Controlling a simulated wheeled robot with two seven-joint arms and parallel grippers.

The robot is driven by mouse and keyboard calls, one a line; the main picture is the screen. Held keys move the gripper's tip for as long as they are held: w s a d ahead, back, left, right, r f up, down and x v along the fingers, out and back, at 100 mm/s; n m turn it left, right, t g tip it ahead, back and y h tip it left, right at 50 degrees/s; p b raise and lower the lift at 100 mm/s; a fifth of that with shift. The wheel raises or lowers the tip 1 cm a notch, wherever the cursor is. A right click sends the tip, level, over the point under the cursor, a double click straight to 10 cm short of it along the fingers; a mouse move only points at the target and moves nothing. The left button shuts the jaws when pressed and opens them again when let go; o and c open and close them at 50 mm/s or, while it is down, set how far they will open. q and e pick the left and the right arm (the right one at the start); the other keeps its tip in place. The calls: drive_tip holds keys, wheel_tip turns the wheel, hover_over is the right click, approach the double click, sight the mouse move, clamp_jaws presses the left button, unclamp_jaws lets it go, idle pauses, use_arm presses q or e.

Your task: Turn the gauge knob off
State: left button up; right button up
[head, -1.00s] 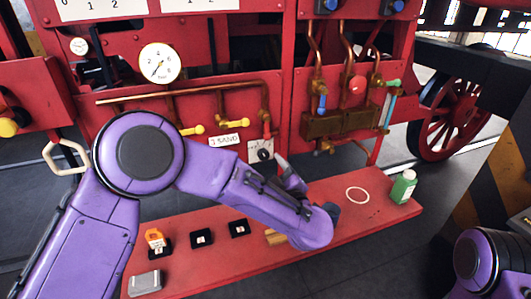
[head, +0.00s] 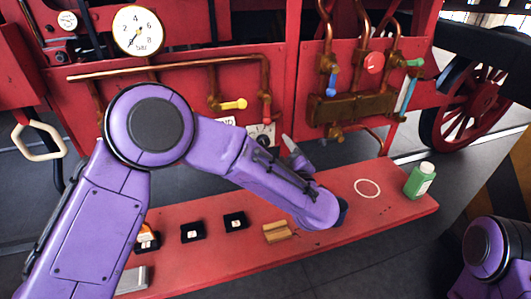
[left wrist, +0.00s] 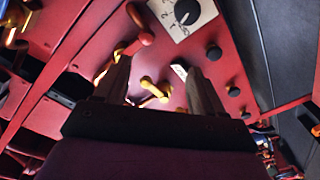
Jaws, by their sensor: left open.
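A black knob on a white plate (head: 262,136) is on the red panel, below the copper pipe, partly hidden by my left arm. It shows clearly in the left wrist view (left wrist: 187,12), near the top edge, with its whole top uncovered. The round white gauge (head: 137,30) marked "bar" is higher at the left. My left gripper (head: 290,145) is mostly hidden behind its own forearm, to the right of and slightly below the knob. In the left wrist view its two fingers (left wrist: 158,75) stand apart with nothing held, and the knob lies beyond them, untouched.
A yellow-handled valve (head: 232,104) and a red handle (head: 267,118) are near the knob. A red bench (head: 330,243) below bears black boxes (head: 192,231), a wooden block (head: 277,231) and a green bottle (head: 419,180). A brass valve block (head: 350,108) is at the right.

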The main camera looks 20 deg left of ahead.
use_arm(q)
drive_tip(key=b, duration=0.4)
approach(264, 143)
drive_tip(key=p+x, duration=0.3)
drive_tip(key=x, duration=0.5)
drive_tip(key=shift+p, duration=0.35)
drive_tip(key=shift+w+a, duration=0.25)
drive_tip(key=shift+w, duration=0.05)
drive_tip(key=c, duration=1.1)
use_arm(e)
drive_tip(key=shift+w+f, duration=0.2)
drive_tip(key=shift+f, duration=0.3)
drive_tip(key=shift+w+f, duration=0.2)
drive_tip(key=shift+f, duration=0.25)
